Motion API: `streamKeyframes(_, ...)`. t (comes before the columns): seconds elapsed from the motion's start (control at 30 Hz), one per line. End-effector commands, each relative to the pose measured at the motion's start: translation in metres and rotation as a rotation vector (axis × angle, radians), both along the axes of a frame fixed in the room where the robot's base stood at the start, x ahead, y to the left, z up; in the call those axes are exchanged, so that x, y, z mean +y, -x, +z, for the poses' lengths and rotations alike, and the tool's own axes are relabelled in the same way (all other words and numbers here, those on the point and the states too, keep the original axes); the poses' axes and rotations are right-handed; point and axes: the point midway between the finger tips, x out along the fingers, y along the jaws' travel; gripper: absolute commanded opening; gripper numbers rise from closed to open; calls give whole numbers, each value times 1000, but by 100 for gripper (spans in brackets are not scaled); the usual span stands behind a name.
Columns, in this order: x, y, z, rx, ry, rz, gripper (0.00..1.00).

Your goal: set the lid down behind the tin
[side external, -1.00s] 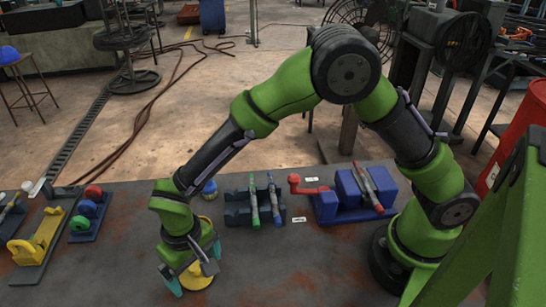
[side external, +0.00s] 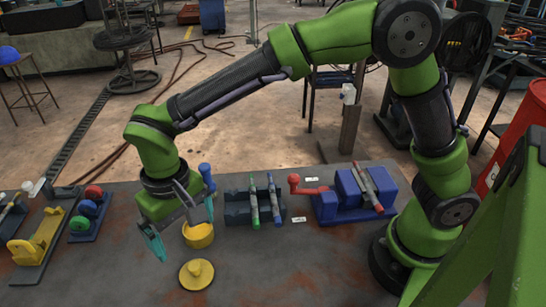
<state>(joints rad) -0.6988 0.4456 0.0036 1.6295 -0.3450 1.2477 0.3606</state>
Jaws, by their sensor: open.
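The yellow lid (side external: 196,274), a round disc with a raised knob, lies flat on the dark table, knob up. The yellow tin (side external: 199,236) stands just above it in the picture, farther from the camera, with a small gap between them. My gripper (side external: 182,236) is open and empty, raised to the upper left of the lid. One teal finger hangs left of the tin; the other finger is partly hidden and overlaps the tin's upper part in this view. I cannot tell whether it touches the tin.
A blue handle-like thing (side external: 207,178) stands behind the tin; its lower part is hidden. Several yellow and coloured fixtures stand left. The front table is clear.

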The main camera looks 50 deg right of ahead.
Motion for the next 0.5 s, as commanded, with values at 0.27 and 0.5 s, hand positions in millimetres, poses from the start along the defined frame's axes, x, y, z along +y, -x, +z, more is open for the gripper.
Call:
streamKeyframes(0.27,-90,1,70,-120,-134,-104,100)
streamKeyframes(0.5,-188,44,116,-331,-247,-225,100)
